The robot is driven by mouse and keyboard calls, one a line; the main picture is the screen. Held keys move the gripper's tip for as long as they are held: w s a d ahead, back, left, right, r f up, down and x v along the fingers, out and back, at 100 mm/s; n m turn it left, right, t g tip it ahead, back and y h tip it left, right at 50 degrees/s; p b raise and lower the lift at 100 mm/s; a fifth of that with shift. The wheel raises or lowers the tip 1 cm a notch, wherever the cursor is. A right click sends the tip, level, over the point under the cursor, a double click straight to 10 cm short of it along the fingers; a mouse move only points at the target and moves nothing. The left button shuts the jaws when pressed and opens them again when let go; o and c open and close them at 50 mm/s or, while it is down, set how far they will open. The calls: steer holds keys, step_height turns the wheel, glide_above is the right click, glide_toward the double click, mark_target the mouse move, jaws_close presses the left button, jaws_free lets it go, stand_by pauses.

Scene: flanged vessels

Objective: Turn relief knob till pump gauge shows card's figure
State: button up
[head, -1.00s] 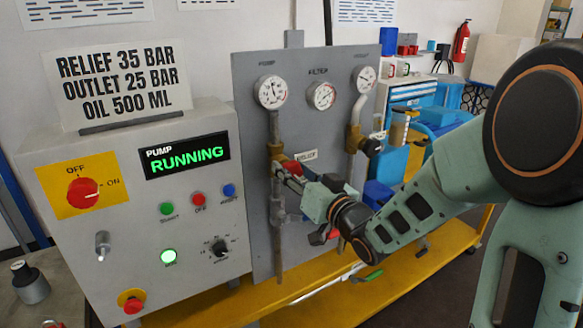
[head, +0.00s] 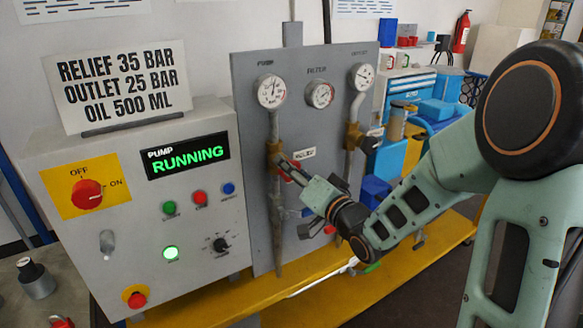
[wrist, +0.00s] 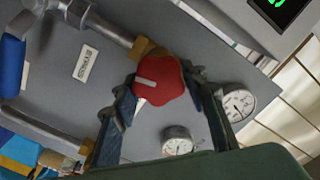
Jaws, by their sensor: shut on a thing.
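The card (head: 122,85) on top of the control box reads RELIEF 35 BAR, OUTLET 25 BAR, OIL 500 ML. The pump gauge (head: 271,91) is at the upper left of the grey panel, its needle too small to read exactly; a gauge (wrist: 238,103) also shows at the right of the wrist view. The red relief knob (wrist: 158,81), with a pale pointer bar, sits between my gripper's two fingers. My gripper (head: 285,166) is shut on the knob, at the brass valve under the pump gauge. In the head view it mostly hides the knob.
The filter gauge (head: 320,94) and outlet gauge (head: 363,76) are on the same panel. A brass outlet valve (head: 355,135) is right of my gripper. The control box display (head: 187,154) reads PUMP RUNNING. A yellow bench (head: 250,300) runs below.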

steer(key=o, duration=1.2)
steer(key=v, duration=0.7)
steer(key=shift+s+d, duration=0.15)
steer(key=shift+s, duration=0.1)
